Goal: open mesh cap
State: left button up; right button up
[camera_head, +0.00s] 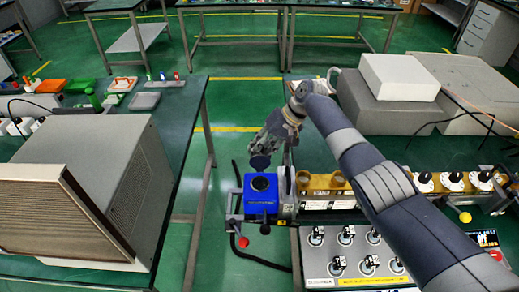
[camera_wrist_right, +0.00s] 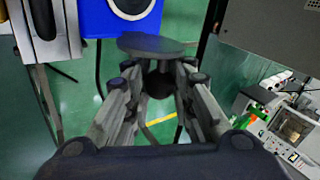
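The mesh cap (camera_head: 260,162) is a dark round disc, seen in the head view just behind and above the blue box. It also shows in the wrist view (camera_wrist_right: 150,44), with its dark knob between my fingertips. My right gripper (camera_head: 268,147) is shut on the cap by this knob and holds it in the air, clear of the box. The blue box (camera_head: 261,207) has a round dark opening on its top. In the wrist view the blue box (camera_wrist_right: 98,18) is at the top, its rim partly cut off. My left gripper is not in view.
A bench with brass-coloured fittings (camera_head: 318,187) and a panel of several knobs (camera_head: 338,274) lies right of the blue box. A large vented metal case (camera_head: 118,190) stands on the left table. Green floor (camera_head: 225,225) is open between the tables.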

jog(key=o, duration=0.5)
jog(key=shift+r, duration=0.2)
jog(key=shift+d, duration=0.1)
jog(key=v, duration=1.2)
